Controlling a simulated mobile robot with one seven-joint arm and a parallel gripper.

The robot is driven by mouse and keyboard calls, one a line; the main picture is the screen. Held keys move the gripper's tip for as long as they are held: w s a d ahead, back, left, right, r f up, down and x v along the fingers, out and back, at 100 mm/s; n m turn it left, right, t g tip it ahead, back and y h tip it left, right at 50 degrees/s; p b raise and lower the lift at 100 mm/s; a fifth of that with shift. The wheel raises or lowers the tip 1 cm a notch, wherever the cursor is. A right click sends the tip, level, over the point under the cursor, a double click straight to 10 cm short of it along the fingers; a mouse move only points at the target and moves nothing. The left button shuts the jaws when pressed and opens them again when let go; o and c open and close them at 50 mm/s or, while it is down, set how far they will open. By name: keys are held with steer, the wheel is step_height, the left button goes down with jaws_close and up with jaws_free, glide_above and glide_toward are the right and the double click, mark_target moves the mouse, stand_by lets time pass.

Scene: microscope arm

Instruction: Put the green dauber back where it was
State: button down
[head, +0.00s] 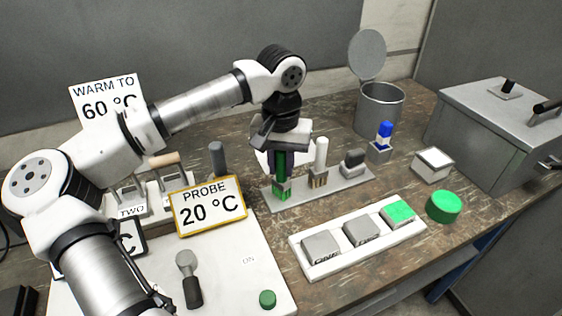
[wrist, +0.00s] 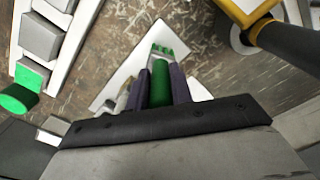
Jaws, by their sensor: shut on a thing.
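The green dauber (head: 282,163) is upright between the fingers of my gripper (head: 277,166), which is shut on it. In the wrist view the dauber (wrist: 160,84) lies between the two dark fingers (wrist: 161,76). Its lower end is at the green-marked holder (head: 281,188) on the left end of the grey rack (head: 346,182). The holder also shows in the wrist view (wrist: 162,50). I cannot tell whether the tip is seated inside or just above it.
A white dauber (head: 320,154) and a dark block (head: 353,162) stand on the same rack. A white tray (head: 372,252) with grey and green-topped blocks is in front. A green lid (head: 444,206), a blue dauber (head: 385,133), an open bin (head: 380,112) and a PROBE sign (head: 208,206) are nearby.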

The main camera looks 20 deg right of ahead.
steer(key=shift+f, duration=0.15)
steer(key=c, duration=1.2)
jaws_free()
steer(key=shift+c, duration=0.2)
step_height(320, 180, up, 12)
steer(key=shift+r+b, duration=0.2)
steer(key=shift+b, duration=0.55)
